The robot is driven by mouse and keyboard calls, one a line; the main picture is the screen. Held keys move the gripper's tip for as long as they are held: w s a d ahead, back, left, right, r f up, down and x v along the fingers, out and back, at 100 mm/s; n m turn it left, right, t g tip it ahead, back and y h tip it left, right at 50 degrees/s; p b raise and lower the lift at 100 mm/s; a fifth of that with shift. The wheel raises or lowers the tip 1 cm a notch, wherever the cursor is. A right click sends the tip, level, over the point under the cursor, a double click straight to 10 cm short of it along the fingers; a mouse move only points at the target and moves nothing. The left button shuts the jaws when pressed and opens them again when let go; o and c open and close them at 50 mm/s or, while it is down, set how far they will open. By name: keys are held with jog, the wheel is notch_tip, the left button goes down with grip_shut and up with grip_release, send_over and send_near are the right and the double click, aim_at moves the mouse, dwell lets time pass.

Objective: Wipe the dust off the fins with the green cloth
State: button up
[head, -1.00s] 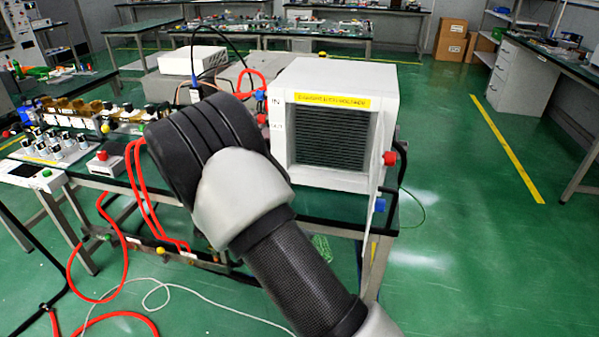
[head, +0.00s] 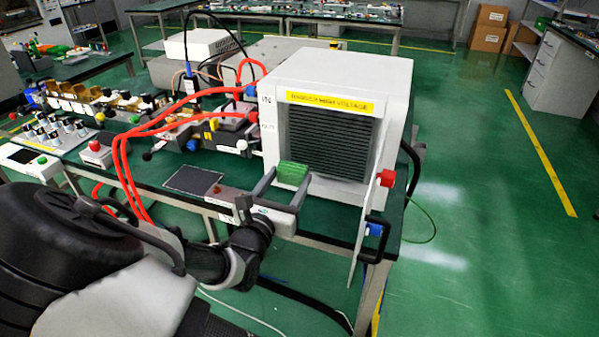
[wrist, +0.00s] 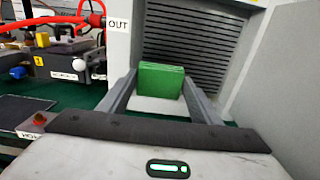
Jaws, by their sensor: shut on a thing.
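The green cloth (head: 292,173) is a small folded block held between the fingertips of my gripper (head: 284,180). In the wrist view the green cloth (wrist: 160,80) sits between the two fingers of my gripper (wrist: 160,88), in front of the fins (wrist: 195,50). The fins (head: 330,150) are dark horizontal slats recessed in the front of a white cabinet (head: 345,72) under a yellow label. The cloth is at the lower left of the fin opening in the head view. I cannot tell whether it touches the fins. Dust is not clearly distinguishable.
An open white door panel (head: 362,235) with a black handle stands out at the cabinet's right. Red hoses (head: 122,165) and a bench with knobs and connectors lie to the left. A dark square plate (head: 193,180) lies on the table left of the gripper. Floor at right is clear.

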aim_at(297, 165)
jog(key=shift+b+x, duration=1)
jog(key=shift+x, duration=1.05)
jog(key=shift+b+x, duration=0.3)
jog(key=shift+x, duration=0.7)
jog(key=shift+x, duration=0.95)
jog(key=shift+s+d+r+p, duration=0.1)
jog(key=shift+s+d+p, duration=0.25)
jog(key=shift+d, duration=0.5)
jog(key=shift+s+d+p, duration=0.1)
jog(key=shift+s+d, duration=0.35)
jog(key=shift+d, duration=0.6)
jog(key=shift+w+p, duration=0.1)
jog(key=shift+p, duration=0.25)
jog(key=shift+w+a+r+p, duration=0.1)
jog(key=shift+w+a+p, duration=0.3)
jog(key=shift+a, duration=0.55)
jog(key=shift+w+a+r+p, duration=0.15)
jog(key=shift+w+a, duration=0.35)
jog(key=shift+a, duration=0.45)
jog(key=shift+c, duration=0.4)
jog(key=shift+f, duration=0.1)
